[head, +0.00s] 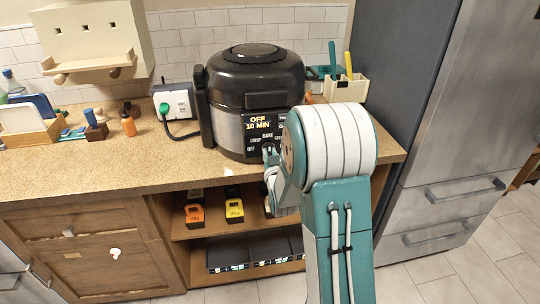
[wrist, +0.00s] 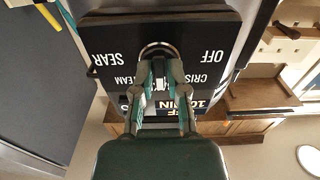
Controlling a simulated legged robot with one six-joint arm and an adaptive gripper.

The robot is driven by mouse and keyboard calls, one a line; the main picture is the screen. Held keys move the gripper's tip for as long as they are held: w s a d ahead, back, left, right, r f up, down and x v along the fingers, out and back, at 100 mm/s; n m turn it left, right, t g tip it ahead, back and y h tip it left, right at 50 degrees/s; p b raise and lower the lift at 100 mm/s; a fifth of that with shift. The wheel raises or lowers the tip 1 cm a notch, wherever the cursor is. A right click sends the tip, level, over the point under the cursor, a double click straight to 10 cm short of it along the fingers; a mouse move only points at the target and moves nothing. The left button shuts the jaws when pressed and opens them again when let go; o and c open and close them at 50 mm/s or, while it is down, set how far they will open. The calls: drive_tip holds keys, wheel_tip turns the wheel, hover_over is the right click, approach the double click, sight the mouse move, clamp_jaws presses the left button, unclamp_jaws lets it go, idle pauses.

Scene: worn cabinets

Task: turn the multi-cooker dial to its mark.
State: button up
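The multi-cooker (head: 254,85) stands on the counter, dark with a domed lid. Its front panel has a display reading "OFF 10 MIN" and printed labels around the dial, including OFF, CRISP, BAKE and SEAR. In the wrist view the panel (wrist: 112,40) appears upside down. The dial (wrist: 158,47) shows as a rounded metallic rim at the fingertips. My gripper (wrist: 160,68) has its two fingers drawn in close on either side of the dial. The fingers hide part of the dial, and its pointer cannot be made out. In the head view my arm hides the panel's lower right.
The counter's front left is clear.

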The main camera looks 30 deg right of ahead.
drive_tip(key=shift+o, duration=1.2)
drive_tip(key=v, duration=0.7)
drive_tip(key=shift+s, duration=0.2)
drive_tip(key=shift+a, duration=0.1)
